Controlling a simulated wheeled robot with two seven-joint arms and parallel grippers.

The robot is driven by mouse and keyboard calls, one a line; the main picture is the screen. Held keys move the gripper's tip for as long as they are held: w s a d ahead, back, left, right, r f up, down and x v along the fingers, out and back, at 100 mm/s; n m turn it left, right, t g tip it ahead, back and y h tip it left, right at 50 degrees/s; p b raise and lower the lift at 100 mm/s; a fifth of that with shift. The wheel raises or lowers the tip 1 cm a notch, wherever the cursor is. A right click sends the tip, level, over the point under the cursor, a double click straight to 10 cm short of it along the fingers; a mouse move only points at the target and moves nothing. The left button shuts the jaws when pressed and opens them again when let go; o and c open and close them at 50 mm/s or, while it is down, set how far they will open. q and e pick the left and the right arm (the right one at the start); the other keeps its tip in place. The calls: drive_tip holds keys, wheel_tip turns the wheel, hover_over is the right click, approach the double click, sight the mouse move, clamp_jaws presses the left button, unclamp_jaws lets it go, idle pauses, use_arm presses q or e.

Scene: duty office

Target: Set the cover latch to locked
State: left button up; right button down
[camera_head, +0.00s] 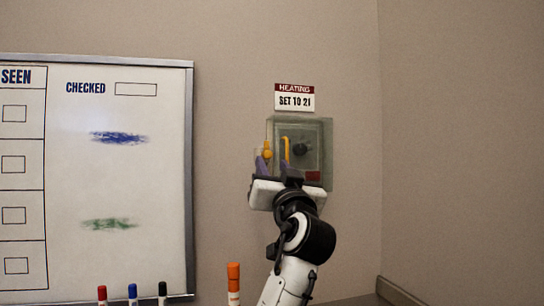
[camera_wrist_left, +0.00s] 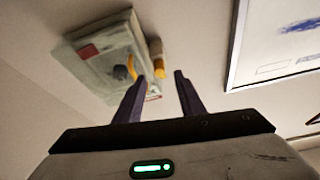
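The wall box (camera_head: 322,130) has a clear greenish cover, which looks shut, over a dark round knob (camera_head: 302,149). An orange-yellow latch (camera_head: 266,150) sits at the box's left edge, and a yellow upright handle (camera_head: 286,146) is just right of it. In the left wrist view the box (camera_wrist_left: 88,50) appears turned over, with the latch (camera_wrist_left: 159,68) on its right side. My left gripper (camera_head: 275,168) is open and empty, just below and in front of the latch. In the wrist view the latch shows between its purple fingers (camera_wrist_left: 160,78). Whether they touch it cannot be told.
A sign reading "HEATING SET TO 21" (camera_head: 294,98) is above the box. A whiteboard (camera_head: 150,180) hangs to the left, with several markers below it. An orange-capped marker (camera_head: 233,276) stands below the box, to the left. The wall to the right is bare.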

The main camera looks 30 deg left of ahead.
sight(268, 156)
use_arm(q)
drive_tip(key=p+x, duration=0.1)
drive_tip(key=x, duration=0.4)
clamp_jaws()
